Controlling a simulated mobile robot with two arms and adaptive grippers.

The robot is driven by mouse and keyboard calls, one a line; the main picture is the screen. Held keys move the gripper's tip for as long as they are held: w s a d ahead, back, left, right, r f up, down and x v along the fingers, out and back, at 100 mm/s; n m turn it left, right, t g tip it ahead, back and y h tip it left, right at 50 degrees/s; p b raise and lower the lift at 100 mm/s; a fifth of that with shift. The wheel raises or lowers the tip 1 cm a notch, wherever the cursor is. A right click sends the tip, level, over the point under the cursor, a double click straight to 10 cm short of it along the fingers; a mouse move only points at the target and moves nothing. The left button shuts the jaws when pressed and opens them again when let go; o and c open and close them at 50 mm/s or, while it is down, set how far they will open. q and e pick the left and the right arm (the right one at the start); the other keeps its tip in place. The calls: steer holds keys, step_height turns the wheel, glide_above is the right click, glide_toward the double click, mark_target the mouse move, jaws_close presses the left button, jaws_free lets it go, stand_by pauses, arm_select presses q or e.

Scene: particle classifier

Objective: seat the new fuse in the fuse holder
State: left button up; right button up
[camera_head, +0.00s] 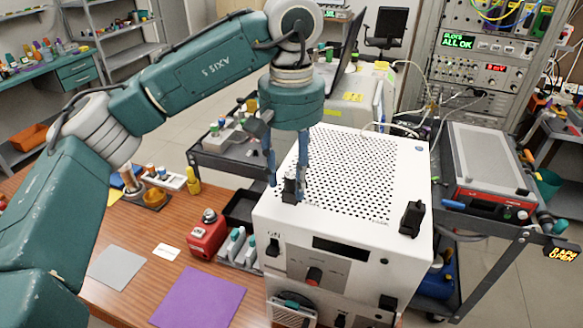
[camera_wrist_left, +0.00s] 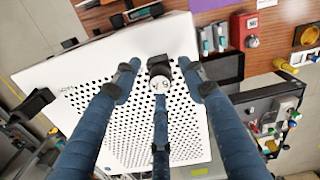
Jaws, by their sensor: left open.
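My left gripper (camera_head: 285,180) hangs fingers-down over the front left of the white instrument's perforated top (camera_head: 350,165). Its fingers are spread around a small black piece with a pale round face (camera_head: 291,192). In the left wrist view the gripper (camera_wrist_left: 158,78) has its fingers apart around that black piece (camera_wrist_left: 159,70). I cannot tell whether a finger touches it, or whether it is the fuse or the fuse holder. Another black fitting (camera_head: 412,218) stands at the top's right side; it also shows in the left wrist view (camera_wrist_left: 33,103). My right gripper is not in view.
A red box with a knob (camera_head: 208,232) and a grey rack of teal-topped pieces (camera_head: 238,250) stand left of the instrument. A black tray (camera_head: 242,208) is behind them. A purple mat (camera_head: 198,298) and grey mat (camera_head: 117,268) lie flat. A cart (camera_head: 480,225) stands right.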

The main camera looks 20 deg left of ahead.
mark_target(292, 175)
arm_select(q)
step_height(292, 175, up, 12)
stand_by(0.4)
stand_by(0.3)
